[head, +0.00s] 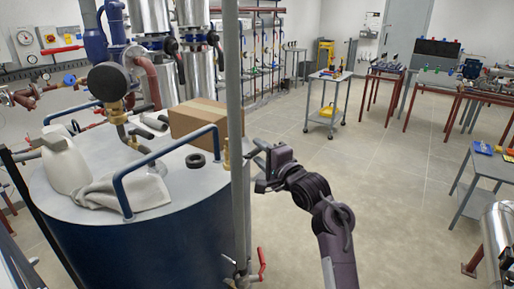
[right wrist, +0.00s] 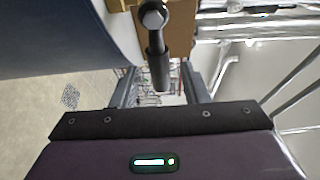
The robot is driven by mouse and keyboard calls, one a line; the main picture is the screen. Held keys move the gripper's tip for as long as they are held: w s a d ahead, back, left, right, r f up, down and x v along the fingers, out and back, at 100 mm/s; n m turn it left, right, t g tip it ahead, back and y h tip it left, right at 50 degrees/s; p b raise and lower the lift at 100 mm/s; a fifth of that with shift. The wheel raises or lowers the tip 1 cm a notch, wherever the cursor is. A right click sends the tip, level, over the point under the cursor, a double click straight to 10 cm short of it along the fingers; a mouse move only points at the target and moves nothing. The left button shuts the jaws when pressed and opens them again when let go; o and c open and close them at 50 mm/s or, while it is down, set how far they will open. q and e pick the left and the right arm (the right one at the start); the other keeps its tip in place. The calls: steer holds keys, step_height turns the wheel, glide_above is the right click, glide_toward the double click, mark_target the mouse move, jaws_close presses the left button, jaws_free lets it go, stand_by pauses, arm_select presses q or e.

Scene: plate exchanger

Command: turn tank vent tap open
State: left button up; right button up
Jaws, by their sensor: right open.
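The tank (head: 150,245) is a large dark blue drum with a grey lid, at the left of the head view. A small brass fitting (head: 226,155) stands at the lid's right edge beside a vertical grey pipe; it seems to be the vent tap. My right gripper (head: 257,165) is just right of the pipe and fitting, open and empty. In the right wrist view a grey stem with a dark handle (right wrist: 160,75) reaches down between the open fingers (right wrist: 160,90); I cannot tell whether they touch it. My left gripper is not in view.
A red-handled tap (head: 262,263) sits low by the pipe.

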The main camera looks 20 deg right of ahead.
steer(key=shift+x, duration=0.9)
jaws_close()
